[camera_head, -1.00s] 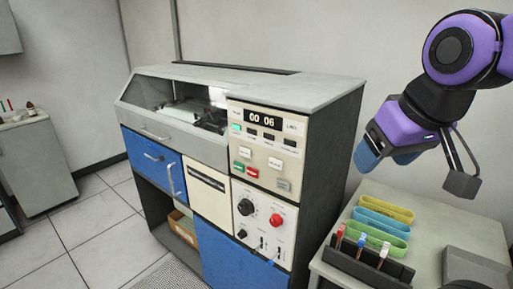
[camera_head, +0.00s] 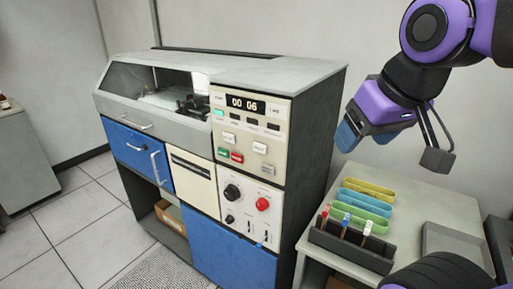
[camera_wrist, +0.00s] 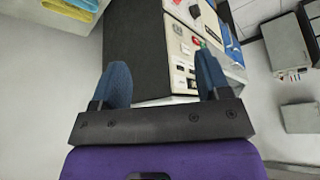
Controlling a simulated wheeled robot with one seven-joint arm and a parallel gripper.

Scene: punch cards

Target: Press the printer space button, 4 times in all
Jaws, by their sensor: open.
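The machine's control panel (camera_head: 251,134) is cream, with a dark display (camera_head: 242,104) reading 00 06. Below the display are a white left button (camera_head: 229,138), a white right button (camera_head: 260,147), a green button (camera_head: 223,153), a red button (camera_head: 237,158) and a greyish button (camera_head: 267,170). Their labels are too small to read, so I cannot tell which is the printer space button. My gripper (camera_head: 364,138) is open and empty, right of the machine and apart from the panel. In the wrist view its two blue fingers (camera_wrist: 162,66) stand wide apart, with the panel beyond them.
A lower panel (camera_head: 246,207) has a black knob and a red knob. A side table (camera_head: 425,190) at right bears yellow, blue and green trays (camera_head: 366,203) and a black rack (camera_head: 350,246) with several small tools. Floor is clear at left.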

